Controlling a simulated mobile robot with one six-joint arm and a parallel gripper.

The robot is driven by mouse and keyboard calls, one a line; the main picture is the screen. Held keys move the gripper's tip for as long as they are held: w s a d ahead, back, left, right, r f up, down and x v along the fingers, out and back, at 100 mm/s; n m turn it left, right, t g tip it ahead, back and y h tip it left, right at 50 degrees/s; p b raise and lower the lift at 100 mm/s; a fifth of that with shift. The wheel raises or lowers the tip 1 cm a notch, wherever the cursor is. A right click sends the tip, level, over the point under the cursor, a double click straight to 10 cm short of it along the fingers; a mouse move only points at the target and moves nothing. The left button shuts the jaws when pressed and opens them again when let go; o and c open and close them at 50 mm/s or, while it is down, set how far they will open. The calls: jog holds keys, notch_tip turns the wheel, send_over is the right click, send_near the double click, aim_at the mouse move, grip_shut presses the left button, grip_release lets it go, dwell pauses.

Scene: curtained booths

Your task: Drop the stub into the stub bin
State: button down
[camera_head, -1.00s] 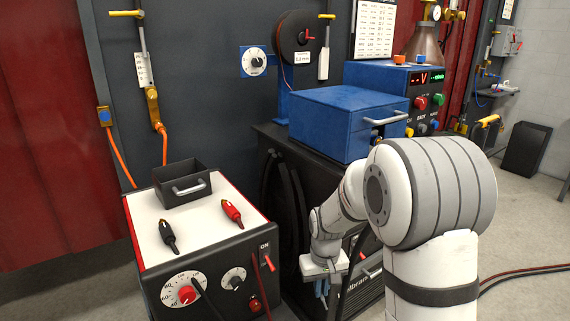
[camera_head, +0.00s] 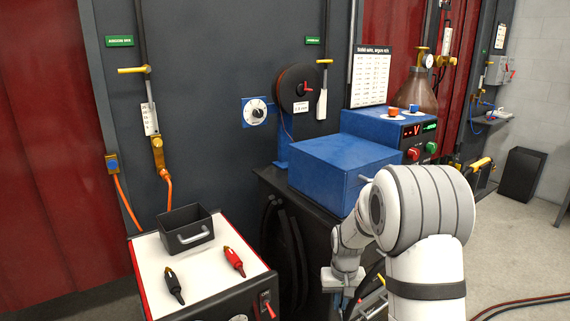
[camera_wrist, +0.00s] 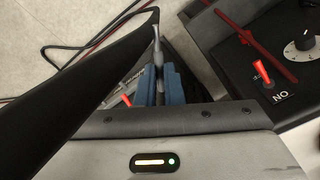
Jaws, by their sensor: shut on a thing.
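My gripper (camera_wrist: 159,82) has two blue fingers closed on a thin grey rod, which looks like the stub (camera_wrist: 157,50). The rod points away from the wrist, above the floor. In the head view my gripper (camera_head: 341,290) hangs low beside the dark cabinet; the rod cannot be made out there. An open black box with a handle (camera_head: 187,239) stands on the white-topped machine, left of my gripper. A dark bin (camera_head: 525,175) stands on the floor at the far right. No label shows which one is the stub bin.
The white-topped machine (camera_head: 155,267) carries a black plug (camera_head: 174,287) and a red plug (camera_head: 234,261). A blue box (camera_head: 335,170) sits on the dark cabinet behind my arm. In the wrist view a large black shape (camera_wrist: 60,95) covers the left. Cables cross the floor at right.

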jog(key=r+p, duration=0.4)
jog(key=w+r+p, duration=0.1)
jog(key=r+p, duration=0.1)
jog(key=p, duration=0.1)
jog(key=shift+r, duration=0.3)
